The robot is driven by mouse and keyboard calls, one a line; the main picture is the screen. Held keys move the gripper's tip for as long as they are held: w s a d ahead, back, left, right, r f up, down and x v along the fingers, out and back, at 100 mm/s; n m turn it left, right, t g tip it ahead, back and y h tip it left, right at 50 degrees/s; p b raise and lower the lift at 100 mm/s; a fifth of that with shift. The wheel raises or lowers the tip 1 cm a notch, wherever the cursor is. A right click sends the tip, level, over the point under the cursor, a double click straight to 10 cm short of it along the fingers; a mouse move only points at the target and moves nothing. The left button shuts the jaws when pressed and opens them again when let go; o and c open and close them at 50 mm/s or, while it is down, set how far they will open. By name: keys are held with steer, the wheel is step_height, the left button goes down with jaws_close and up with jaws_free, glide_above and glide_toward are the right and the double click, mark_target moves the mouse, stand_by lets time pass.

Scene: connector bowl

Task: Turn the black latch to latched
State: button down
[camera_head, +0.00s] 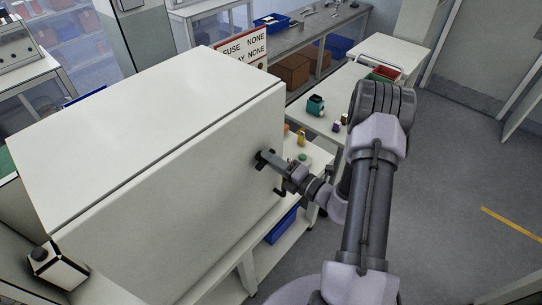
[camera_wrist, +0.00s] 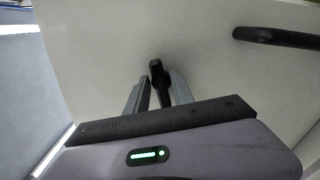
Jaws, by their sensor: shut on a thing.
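The black latch (camera_wrist: 157,72) is on the pale front panel of a large white cabinet (camera_head: 165,165). In the wrist view it stands between the two grey fingers of my gripper (camera_wrist: 158,94), its top end showing past the fingertips. My gripper is shut on it. In the head view, my gripper (camera_head: 272,163) reaches the cabinet's front face near its right edge and largely hides the latch. The cabinet door looks flush with the body; the latch's exact angle is hard to tell.
A black handle bar (camera_wrist: 278,38) sits on the same panel, to the right in the wrist view. Grey floor (camera_head: 470,170) is open at the right.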

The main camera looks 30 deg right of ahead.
steer(key=shift+m+p, duration=0.65)
steer(key=shift+m, duration=0.85)
steer(key=shift+f, duration=0.1)
steer(key=c, duration=1.4)
jaws_free()
steer(key=shift+o, duration=0.2)
steer(key=b+v, duration=0.1)
steer(key=v, duration=1.6)
steer(key=shift+s, duration=0.2)
steer(key=shift+d, duration=0.1)
